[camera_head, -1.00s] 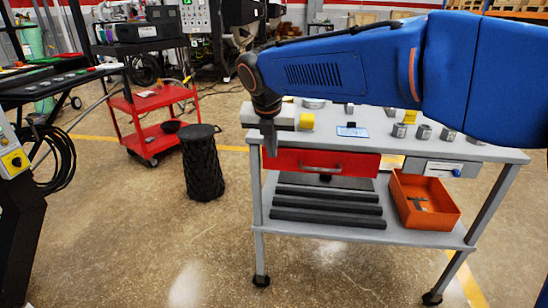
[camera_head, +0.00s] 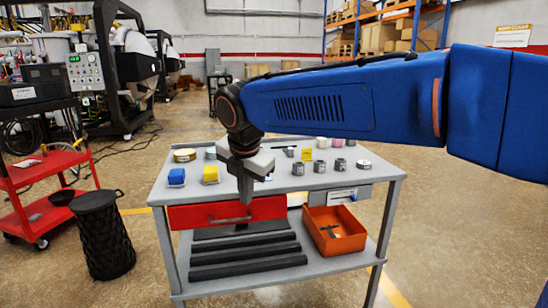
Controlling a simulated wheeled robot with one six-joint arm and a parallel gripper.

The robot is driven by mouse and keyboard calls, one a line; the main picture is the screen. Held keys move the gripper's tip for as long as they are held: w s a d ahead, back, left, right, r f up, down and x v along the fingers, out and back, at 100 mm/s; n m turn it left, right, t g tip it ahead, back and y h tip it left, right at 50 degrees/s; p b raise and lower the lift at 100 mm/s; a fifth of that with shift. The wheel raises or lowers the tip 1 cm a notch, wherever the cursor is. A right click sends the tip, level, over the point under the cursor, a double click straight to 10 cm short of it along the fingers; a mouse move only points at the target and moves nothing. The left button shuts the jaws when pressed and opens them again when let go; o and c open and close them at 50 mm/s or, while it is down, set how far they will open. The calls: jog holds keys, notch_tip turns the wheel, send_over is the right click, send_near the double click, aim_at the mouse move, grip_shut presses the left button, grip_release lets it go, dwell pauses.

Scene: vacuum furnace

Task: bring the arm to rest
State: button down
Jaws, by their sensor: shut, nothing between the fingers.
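My blue arm stretches in from the right of the head view. My gripper (camera_head: 245,191) hangs down from the dark wrist at its end, fingers shut and empty. In the picture it overlaps the front edge of the grey workbench (camera_head: 378,176) and the top of its red drawer (camera_head: 195,216). I cannot tell how far it is from the bench.
An orange bin (camera_head: 352,242) and dark bars (camera_head: 246,258) lie on the lower shelf. A black bin (camera_head: 103,240) and red cart (camera_head: 40,170) stand left.

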jog(key=s+d+f+m, duration=0.1)
jog(key=s+d+m, duration=0.2)
jog(key=d+m, duration=0.35)
jog(key=s+d+f+m, duration=0.2)
jog(key=s+d+m, duration=0.15)
jog(key=d, duration=0.65)
jog(key=s+d+f+m, duration=0.1)
jog(key=s+d+m, duration=0.3)
jog(key=d, duration=0.5)
jog(key=s+d+f+m, duration=1.1)
jog(key=s+m, duration=0.2)
jog(key=m, duration=0.2)
jog(key=shift+f+m+t+h, duration=0.15)
jog(key=shift+m+t+h, duration=0.15)
jog(key=shift+m+h, duration=0.1)
